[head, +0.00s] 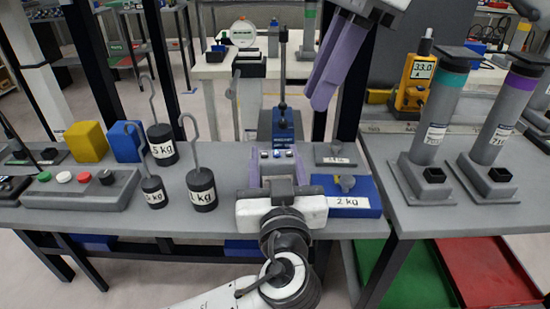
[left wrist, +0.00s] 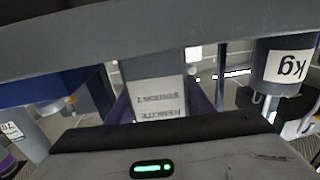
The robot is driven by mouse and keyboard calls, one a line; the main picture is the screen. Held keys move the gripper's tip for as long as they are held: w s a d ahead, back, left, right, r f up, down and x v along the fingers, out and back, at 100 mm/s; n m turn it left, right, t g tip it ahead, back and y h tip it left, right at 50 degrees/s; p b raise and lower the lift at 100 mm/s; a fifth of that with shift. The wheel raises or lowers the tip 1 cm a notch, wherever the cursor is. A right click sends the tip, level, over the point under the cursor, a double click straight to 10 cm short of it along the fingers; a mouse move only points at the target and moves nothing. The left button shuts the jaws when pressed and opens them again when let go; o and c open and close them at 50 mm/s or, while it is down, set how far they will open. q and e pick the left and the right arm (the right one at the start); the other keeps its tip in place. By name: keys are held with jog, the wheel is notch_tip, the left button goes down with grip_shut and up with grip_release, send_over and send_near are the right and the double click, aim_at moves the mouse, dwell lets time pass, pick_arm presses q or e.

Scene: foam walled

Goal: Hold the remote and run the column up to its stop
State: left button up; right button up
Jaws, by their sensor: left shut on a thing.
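My left gripper (head: 276,168), with purple fingers, is shut on the remote (head: 277,160) at the table's front middle. Only part of the remote's grey top, with small buttons, shows between the fingers. In the left wrist view, its label (left wrist: 158,97) appears upside down and reads "REMOTE STATION 2". Two grey lifting columns stand on the right table, one with a teal band (head: 447,84) and one with a purple band (head: 514,82). Each has a dark flat top. My right gripper (head: 322,90) hangs high above the table; its finger gap is unclear.
Hooked weights (head: 202,190) stand left of my left gripper. A blue-based stand (head: 282,128) with a thin pole rises behind. A button box (head: 85,188) sits at left. A yellow meter (head: 416,80) reads about 33.0.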

grip_shut()
dwell(1.4)
